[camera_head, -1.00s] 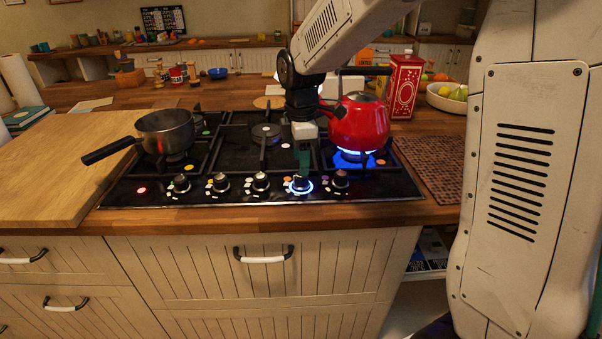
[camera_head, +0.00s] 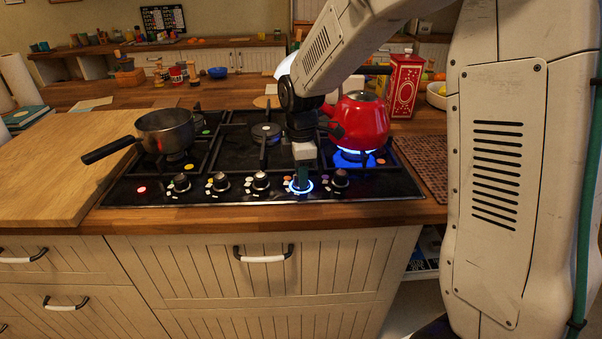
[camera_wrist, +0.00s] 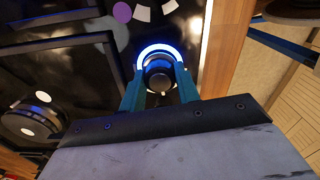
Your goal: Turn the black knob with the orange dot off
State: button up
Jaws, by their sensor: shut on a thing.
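The black knob with the orange dot (camera_head: 301,188) is on the front strip of the hob, second from the right, with a lit blue-white ring around its base. The orange dot (camera_head: 288,178) shows just to its upper left. My gripper (camera_head: 303,182) points down over this knob and hides much of it. In the wrist view, the two teal fingers of my gripper (camera_wrist: 159,90) stand on either side of the knob (camera_wrist: 158,78), shut on it. The ring glows around the far side of the knob there.
A saucepan (camera_head: 166,132) stands on the left burner. Other black knobs sit close on both sides, such as the one (camera_head: 340,179) to the right.

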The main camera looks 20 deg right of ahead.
jog(key=shift+m, duration=0.3)
jog(key=m, duration=0.4)
jog(key=shift+m, duration=0.3)
jog(key=m, duration=0.4)
jog(key=shift+m, duration=0.3)
jog(key=m, duration=0.9)
jog(key=shift+m, duration=0.3)
jog(key=o, duration=1)
jog(key=shift+r, duration=0.1)
